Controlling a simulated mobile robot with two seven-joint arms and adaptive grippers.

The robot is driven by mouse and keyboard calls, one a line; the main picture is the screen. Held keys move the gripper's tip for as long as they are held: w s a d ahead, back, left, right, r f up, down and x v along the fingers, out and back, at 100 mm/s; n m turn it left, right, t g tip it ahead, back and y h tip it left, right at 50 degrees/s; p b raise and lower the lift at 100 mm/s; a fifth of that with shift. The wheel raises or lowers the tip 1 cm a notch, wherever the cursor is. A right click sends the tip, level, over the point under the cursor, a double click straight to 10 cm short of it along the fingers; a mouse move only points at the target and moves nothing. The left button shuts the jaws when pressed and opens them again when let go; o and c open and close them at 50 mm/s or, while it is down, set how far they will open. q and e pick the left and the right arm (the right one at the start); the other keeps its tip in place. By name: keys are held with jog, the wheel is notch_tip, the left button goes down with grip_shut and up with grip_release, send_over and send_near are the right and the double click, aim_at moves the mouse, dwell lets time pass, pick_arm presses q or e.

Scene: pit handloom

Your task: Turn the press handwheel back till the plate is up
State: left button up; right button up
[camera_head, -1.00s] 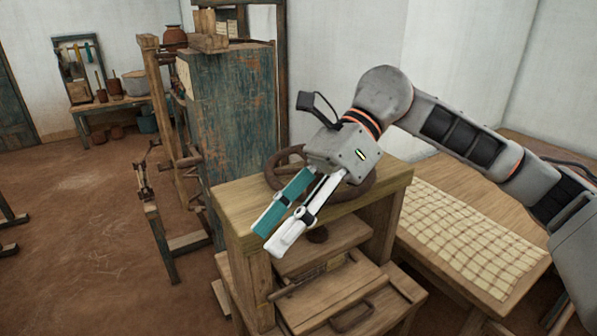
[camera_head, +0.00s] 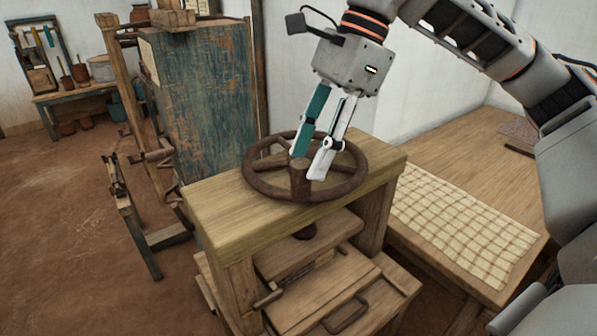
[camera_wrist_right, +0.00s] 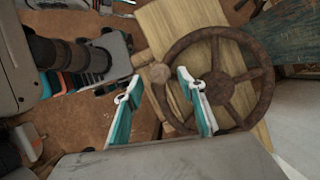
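The dark brown press handwheel (camera_head: 258,187) lies flat on top of the wooden press beam (camera_head: 225,205). Below the beam, the press plate (camera_head: 290,252) hangs under a short dark screw (camera_head: 305,231). Its underside is hidden. My left gripper is out of view.
A table with a checked cloth (camera_head: 465,225) stands at the right of the press. A worn blue-green cabinet (camera_head: 205,95) stands behind it. A drawer with a handle (camera_head: 345,315) sticks out below the plate. Open floor (camera_head: 70,230) lies at the left.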

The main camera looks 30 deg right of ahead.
aim_at(301, 174)
jog(key=x, duration=0.3)
jog(key=shift+w, duration=0.15)
jog(key=shift+a+f, duration=0.25)
jog(key=shift+f, duration=0.4)
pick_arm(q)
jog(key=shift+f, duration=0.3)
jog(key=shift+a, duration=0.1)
pick_arm(e)
jog(key=shift+c, duration=0.5)
grip_shut()
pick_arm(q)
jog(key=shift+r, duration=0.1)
